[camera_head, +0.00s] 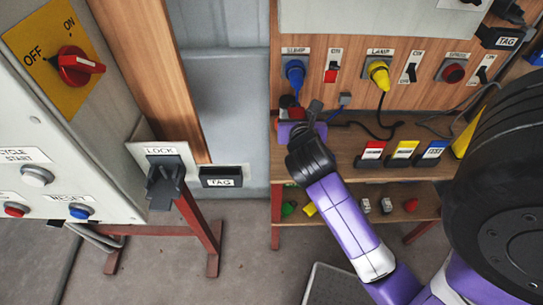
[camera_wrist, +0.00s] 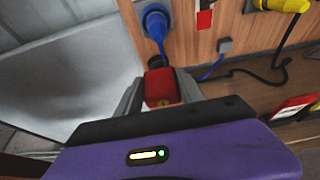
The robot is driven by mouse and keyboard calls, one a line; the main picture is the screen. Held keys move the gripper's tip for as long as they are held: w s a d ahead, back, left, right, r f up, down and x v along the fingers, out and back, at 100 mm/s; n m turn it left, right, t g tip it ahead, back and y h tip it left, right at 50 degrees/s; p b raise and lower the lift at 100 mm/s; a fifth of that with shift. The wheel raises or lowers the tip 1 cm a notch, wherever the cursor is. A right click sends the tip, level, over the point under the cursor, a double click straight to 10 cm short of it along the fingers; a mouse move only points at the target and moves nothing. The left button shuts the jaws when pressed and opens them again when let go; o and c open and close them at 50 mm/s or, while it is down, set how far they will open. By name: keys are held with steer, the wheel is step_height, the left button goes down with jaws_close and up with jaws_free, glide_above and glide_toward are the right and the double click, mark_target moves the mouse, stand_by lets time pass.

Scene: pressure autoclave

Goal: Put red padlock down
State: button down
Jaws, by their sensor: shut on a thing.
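My gripper (camera_wrist: 162,97) is shut on the red padlock (camera_wrist: 161,86), which shows as a red block between the two grey fingers in the wrist view. In the head view my gripper (camera_head: 298,112) is at the left end of the wooden bench, below the blue plug. The padlock is mostly hidden there by my gripper and wrist. The wooden bench shelf (camera_head: 345,145) lies under and to the right of my gripper. I cannot tell whether the padlock touches the shelf.
The blue plug (camera_head: 294,72) and yellow plug (camera_head: 379,73) sit in the back panel, with cables trailing over the shelf. Red, yellow and blue labelled blocks (camera_head: 403,152) stand right of my arm. A lower shelf (camera_head: 345,215) holds several small items. The LOCK holder (camera_head: 165,180) is at left.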

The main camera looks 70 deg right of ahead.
step_height(320, 180, down, 19)
steer(key=b, duration=0.4)
steer(key=shift+f, duration=0.1)
steer(key=shift+f, duration=0.1)
steer(key=c, duration=0.7)
jaws_free()
